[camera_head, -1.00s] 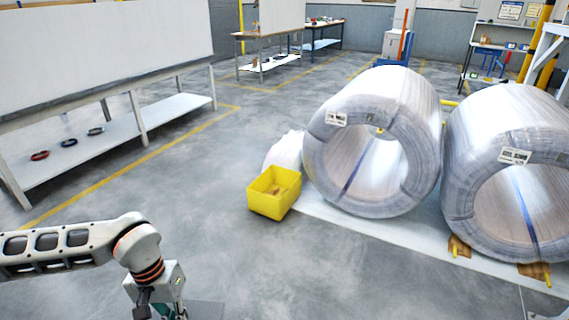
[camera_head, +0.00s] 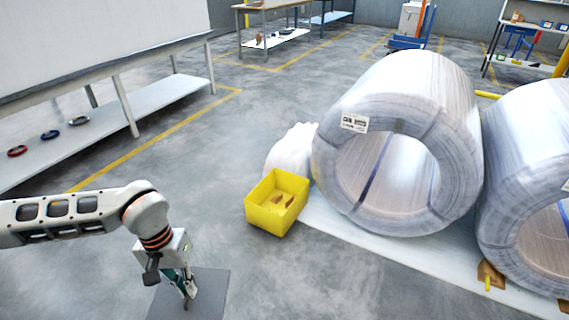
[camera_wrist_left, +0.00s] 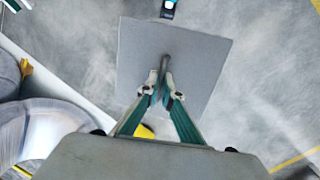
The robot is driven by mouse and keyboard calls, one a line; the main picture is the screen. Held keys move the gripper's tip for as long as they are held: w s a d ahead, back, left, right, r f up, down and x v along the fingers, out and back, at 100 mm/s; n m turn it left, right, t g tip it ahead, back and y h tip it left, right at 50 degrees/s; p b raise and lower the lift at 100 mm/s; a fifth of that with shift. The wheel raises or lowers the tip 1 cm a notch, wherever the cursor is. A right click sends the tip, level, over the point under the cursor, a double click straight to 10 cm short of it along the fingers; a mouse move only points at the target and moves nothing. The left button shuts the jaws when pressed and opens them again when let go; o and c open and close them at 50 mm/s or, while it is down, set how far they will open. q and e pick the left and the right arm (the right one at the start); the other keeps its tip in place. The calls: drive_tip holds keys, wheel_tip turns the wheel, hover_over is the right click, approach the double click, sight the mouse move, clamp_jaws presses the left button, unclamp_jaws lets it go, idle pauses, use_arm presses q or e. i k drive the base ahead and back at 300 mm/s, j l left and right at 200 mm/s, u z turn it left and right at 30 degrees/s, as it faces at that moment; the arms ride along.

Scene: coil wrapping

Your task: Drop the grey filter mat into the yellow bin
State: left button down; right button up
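The grey filter mat (camera_head: 212,288) is a flat dark-grey square at the lower left, cut off by the bottom edge. It also fills the upper middle of the left wrist view (camera_wrist_left: 208,58). My left gripper (camera_head: 188,292) points down at its middle. In the wrist view the fingertips (camera_wrist_left: 162,88) converge closely around a narrow dark upright piece on the mat. Whether they grip it cannot be told. The yellow bin (camera_head: 262,216) stands open on the floor right of the gripper, with small brown pieces inside.
Large wrapped coils (camera_head: 335,200) stand on a white strip right of the bin. A white bundle (camera_head: 290,150) lies behind the bin. A long shelf table (camera_head: 165,100) with small rings is at the left. Floor between the mat and the bin is clear.

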sight(274, 211)
drive_tip(key=i, duration=1.25)
drive_tip(key=i+z, duration=0.1)
drive_tip(key=i, duration=0.35)
drive_tip(key=i+j+z, duration=0.15)
drive_tip(key=i, duration=0.35)
